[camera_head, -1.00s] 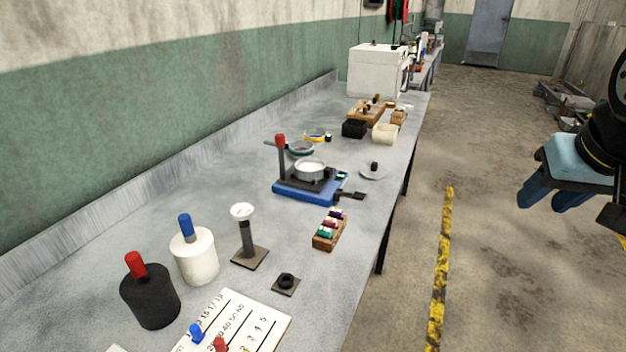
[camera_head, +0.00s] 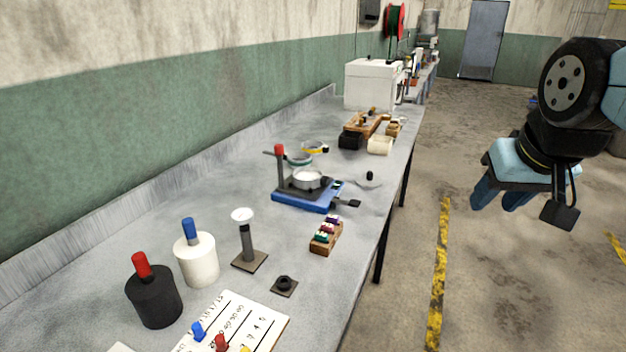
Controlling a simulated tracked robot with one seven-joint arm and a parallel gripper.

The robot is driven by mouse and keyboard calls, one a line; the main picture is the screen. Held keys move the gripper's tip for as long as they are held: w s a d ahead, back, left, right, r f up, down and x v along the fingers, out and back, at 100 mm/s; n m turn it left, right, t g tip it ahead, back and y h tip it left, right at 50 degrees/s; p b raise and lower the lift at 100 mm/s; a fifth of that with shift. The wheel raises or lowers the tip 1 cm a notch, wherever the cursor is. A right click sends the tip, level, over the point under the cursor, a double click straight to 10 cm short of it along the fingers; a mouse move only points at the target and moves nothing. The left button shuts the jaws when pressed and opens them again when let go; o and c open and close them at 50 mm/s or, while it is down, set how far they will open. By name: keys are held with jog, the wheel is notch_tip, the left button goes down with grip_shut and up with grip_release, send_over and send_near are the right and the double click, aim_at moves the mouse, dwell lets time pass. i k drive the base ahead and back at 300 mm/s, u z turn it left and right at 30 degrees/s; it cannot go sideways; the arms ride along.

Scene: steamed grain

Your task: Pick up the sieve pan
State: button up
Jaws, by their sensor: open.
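A shallow round silver pan (camera_head: 308,179), which looks like the sieve pan, sits on the black platform of a blue-based device (camera_head: 305,201) on the bench. A green-rimmed ring (camera_head: 298,159) and a yellow-rimmed ring (camera_head: 313,147) are just behind it. My gripper (camera_head: 502,198) is at the right of the view, over the floor beyond the bench edge. Its blue fingers point down, apart and empty, well clear of the pan.
A red-topped post (camera_head: 280,165) rises at the device's left. A thin disc with a black knob (camera_head: 369,176) lies to its right. A wooden rack of coloured pieces (camera_head: 326,235), a dial stand (camera_head: 246,240) and two capped bottles stand nearer. A white box (camera_head: 372,83) stands behind.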

aim_at(306, 177)
jog(key=u, duration=0.05)
jog(key=i, duration=1)
jog(key=z, duration=0.05)
